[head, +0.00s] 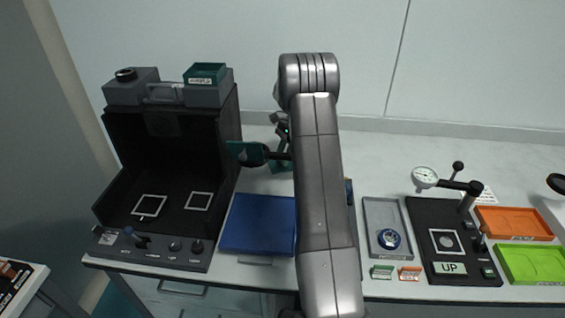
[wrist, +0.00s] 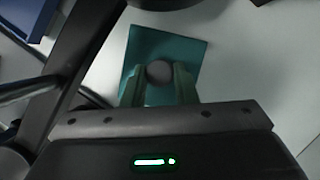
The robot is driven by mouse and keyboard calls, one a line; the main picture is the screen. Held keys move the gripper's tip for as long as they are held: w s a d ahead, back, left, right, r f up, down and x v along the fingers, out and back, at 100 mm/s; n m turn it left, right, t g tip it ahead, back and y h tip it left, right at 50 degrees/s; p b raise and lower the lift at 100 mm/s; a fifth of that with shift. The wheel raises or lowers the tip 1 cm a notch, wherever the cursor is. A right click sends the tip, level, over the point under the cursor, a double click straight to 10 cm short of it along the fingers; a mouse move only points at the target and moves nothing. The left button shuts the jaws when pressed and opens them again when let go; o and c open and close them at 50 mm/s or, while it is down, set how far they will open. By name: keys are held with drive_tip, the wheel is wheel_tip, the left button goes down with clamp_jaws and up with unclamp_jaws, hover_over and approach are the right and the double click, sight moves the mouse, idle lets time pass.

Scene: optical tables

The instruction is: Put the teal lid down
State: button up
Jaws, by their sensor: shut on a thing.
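The teal lid (wrist: 142,47) is a flat square plate with a round grey knob (wrist: 159,72) in its middle. In the wrist view, my gripper (wrist: 158,88) has its two fingers on either side of the knob and is shut on it. In the head view, my gripper (head: 282,143) points down behind my arm, and a small part of the teal lid (head: 281,167) shows below it. The lid is over the pale tabletop. I cannot tell whether it touches the surface. My arm hides part of this area.
A dark, teal-faced piece (head: 240,152) stands close left of my gripper. A blue tray (head: 258,224) lies in front, beside a black open box (head: 170,165). A grey tray (head: 380,215) and a gauge stand (head: 452,240) are to the right.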

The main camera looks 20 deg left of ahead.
drive_tip(key=shift+s+a+f, duration=0.1)
drive_tip(key=shift+a+f, duration=0.05)
drive_tip(key=shift+f, duration=1.45)
drive_tip(key=shift+f, duration=0.1)
drive_tip(key=o, duration=1)
drive_tip(key=v, duration=1.2)
drive_tip(key=x, duration=1.1)
drive_tip(key=shift+s+f, duration=0.1)
drive_tip(key=shift+f, duration=0.05)
drive_tip(key=shift+r, duration=2.05)
